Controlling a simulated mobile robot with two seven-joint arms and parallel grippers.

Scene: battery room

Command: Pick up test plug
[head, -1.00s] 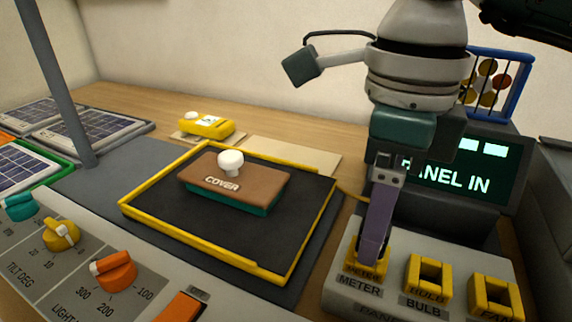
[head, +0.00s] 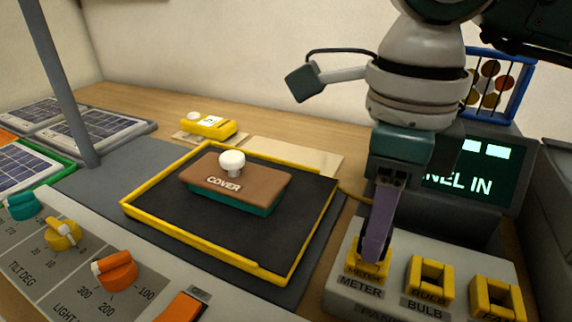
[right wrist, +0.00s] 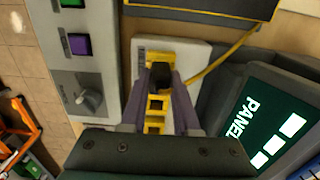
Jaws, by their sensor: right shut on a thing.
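The test plug (right wrist: 160,75) shows in the right wrist view as a dark block between my right fingers, at the yellow METER socket. My right gripper (head: 374,250) is shut on it, its purple fingers pointing down at the METER socket (head: 354,268). In the right wrist view the right gripper (right wrist: 162,78) has one finger on each side of the block. In the head view the fingers hide most of the plug. I cannot tell whether it is still seated in the socket. My left gripper is not in view.
Yellow BULB (head: 429,277) and FAN (head: 497,297) sockets stand right of METER on the grey panel. The PANEL IN display (head: 482,178) is close behind. A yellow-edged black tray (head: 160,222) holds a brown COVER block (head: 213,180). A yellow meter (head: 208,126) lies at the back.

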